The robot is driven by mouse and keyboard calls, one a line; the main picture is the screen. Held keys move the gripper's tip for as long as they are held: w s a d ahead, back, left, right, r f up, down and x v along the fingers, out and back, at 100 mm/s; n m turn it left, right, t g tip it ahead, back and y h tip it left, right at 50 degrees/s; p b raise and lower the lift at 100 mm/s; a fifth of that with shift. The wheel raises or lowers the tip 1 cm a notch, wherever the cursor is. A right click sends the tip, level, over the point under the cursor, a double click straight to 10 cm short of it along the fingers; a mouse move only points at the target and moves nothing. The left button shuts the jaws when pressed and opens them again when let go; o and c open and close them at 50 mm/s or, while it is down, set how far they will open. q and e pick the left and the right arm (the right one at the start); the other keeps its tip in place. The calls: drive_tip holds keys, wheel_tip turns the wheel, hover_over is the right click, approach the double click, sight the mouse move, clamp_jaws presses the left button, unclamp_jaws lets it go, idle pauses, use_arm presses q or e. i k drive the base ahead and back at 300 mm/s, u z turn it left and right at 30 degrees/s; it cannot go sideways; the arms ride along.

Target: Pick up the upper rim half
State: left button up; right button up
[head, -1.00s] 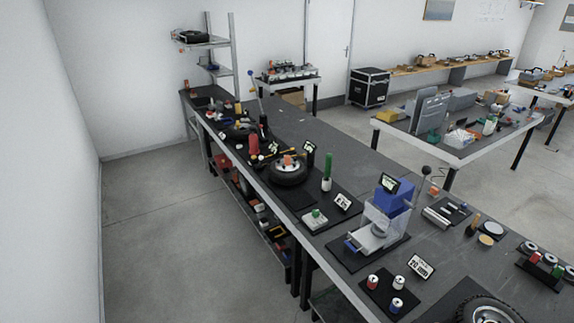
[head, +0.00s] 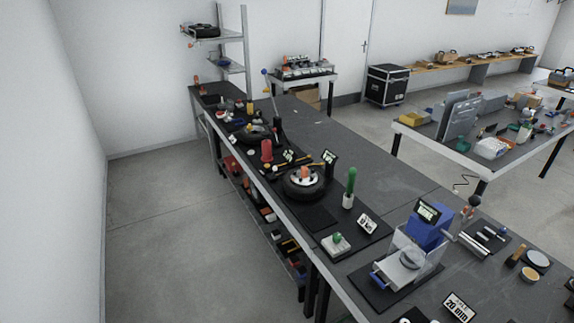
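Neither of my grippers is in view. I cannot tell for certain which part is the upper rim half. A black tyre with a pale metal rim (head: 303,183) lies flat on the long grey workbench (head: 415,175), with a small orange part on top of it. Farther back on the same bench lies another dark round part (head: 254,133), partly hidden by things around it and too small to make out.
A blue machine (head: 428,229) with a clear guard stands at the bench's near right. A red cone-like thing (head: 267,151) and a green-topped holder (head: 350,187) stand upright. Bare floor (head: 175,235) lies left of the bench; a black case (head: 387,85) stands at the back.

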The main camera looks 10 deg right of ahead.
sight(304, 176)
drive_tip(key=u, duration=0.05)
drive_tip(key=i, duration=1.95)
drive_tip(key=z, duration=0.15)
